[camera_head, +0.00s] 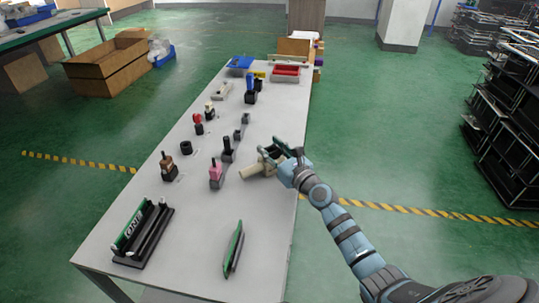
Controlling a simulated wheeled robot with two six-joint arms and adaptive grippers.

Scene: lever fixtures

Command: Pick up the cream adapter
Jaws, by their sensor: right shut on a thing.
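The cream adapter (252,170) is at the right side of the long light-grey table (196,254), right of the pink-topped fixture. My right gripper (271,158) reaches in from the right and is shut on the adapter. The gripper's dark fingers hide part of the adapter, and I cannot tell whether it touches the tabletop. My left gripper is not in view.
Several lever fixtures stand left of the adapter, including a pink one (215,172) and a brown one (168,168). A black rack (145,234) and a green board (233,248) lie at the near end. Blue (240,64) and red (286,71) bins stand at the far end.

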